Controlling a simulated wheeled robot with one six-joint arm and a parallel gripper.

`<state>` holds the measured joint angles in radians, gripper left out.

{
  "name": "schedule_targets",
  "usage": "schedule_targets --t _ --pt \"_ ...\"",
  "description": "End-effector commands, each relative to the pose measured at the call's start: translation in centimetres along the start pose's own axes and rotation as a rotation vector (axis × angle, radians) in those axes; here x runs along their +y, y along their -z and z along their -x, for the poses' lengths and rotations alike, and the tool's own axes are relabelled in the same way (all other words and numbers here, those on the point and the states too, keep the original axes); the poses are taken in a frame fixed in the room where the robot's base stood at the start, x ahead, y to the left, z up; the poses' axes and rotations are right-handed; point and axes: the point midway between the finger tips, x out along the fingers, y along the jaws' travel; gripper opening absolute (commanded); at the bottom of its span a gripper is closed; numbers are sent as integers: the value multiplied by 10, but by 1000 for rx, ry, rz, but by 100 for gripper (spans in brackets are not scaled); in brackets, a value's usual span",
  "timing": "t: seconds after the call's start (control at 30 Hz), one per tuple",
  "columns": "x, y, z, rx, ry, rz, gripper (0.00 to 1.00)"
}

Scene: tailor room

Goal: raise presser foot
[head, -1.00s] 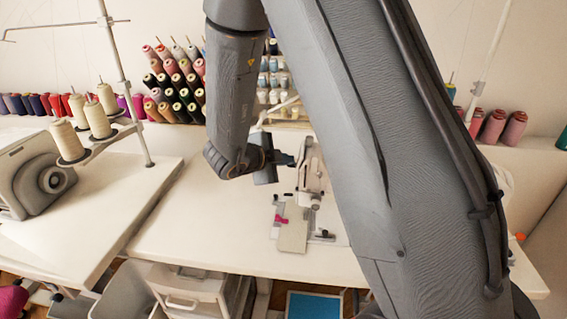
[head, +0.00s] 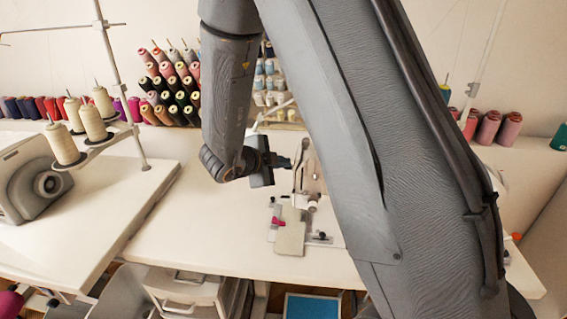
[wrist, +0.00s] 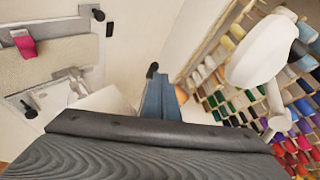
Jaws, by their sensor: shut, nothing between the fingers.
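The sewing machine (head: 308,172) stands on the white table, partly hidden behind my arm. Its light bed plate (head: 290,238) carries a small pink piece (head: 278,221); the pink piece (wrist: 25,45) and plate also show at the upper left of the wrist view. My gripper (head: 287,161) is just left of the machine's upright head, at about its height, with its fingers shut and empty. Whether it touches the machine cannot be told. In the wrist view the dark gripper body fills the bottom. The presser foot and its lever are too small to make out.
Thread cones (head: 92,123) on a stand and a grey machine (head: 38,180) occupy the left table. A rack of spools (head: 172,85) stands against the wall. White drawers (head: 185,285) are below the table. The tabletop left of the sewing machine is clear.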

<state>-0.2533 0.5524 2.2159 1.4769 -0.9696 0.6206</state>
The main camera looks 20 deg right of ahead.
Motion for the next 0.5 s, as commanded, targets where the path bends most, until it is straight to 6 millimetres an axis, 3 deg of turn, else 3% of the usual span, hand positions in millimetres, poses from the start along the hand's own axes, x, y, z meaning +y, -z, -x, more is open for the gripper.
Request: schedule_targets --t 0.5 --pt "-12 7 8 0 0 0 0"
